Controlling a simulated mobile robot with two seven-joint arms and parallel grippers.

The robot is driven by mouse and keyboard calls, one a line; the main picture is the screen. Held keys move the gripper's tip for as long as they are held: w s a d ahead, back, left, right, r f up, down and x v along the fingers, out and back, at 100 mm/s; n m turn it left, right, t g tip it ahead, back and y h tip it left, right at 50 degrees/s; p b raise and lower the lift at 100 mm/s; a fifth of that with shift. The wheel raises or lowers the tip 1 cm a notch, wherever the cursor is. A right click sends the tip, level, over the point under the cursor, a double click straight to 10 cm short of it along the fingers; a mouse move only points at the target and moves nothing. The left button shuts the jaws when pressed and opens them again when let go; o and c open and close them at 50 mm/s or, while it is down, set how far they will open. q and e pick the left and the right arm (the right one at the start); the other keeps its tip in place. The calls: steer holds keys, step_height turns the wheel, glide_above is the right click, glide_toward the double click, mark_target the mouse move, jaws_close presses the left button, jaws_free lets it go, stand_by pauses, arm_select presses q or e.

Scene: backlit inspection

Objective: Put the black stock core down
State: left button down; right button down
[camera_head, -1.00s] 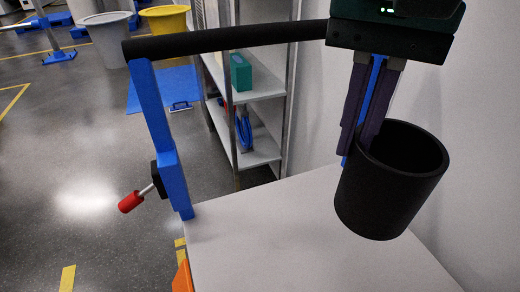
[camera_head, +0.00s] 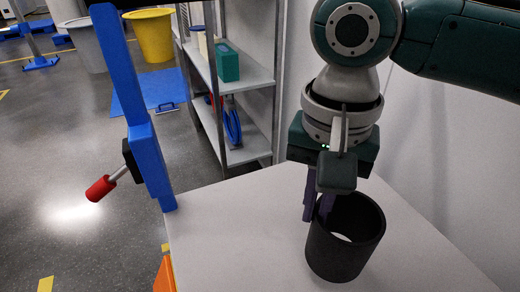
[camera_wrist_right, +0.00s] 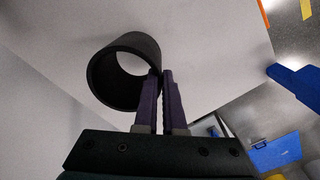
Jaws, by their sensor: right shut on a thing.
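The black stock core (camera_head: 345,250) is a short, hollow black cylinder at the right part of the white table (camera_head: 240,245). My right gripper (camera_head: 318,212) points down and is shut on its wall at the rim's left side. The core looks nearly upright, with a pale surface showing through its bore. I cannot tell whether its base touches the table. In the right wrist view the core (camera_wrist_right: 105,85) is at the tips of the two purple fingers (camera_wrist_right: 158,85). My left gripper is not in view.
A blue post (camera_head: 130,110) with a red-handled clamp (camera_head: 102,188) stands at the table's left edge. A grey shelf (camera_head: 250,78) and the wall lie behind. An orange part (camera_head: 165,275) is at the front left edge. The table middle is clear.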

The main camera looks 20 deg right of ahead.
mark_target(313, 225)
step_height(313, 225, down, 4)
steer(key=shift+b, duration=0.8)
steer(key=c, duration=1)
jaws_free()
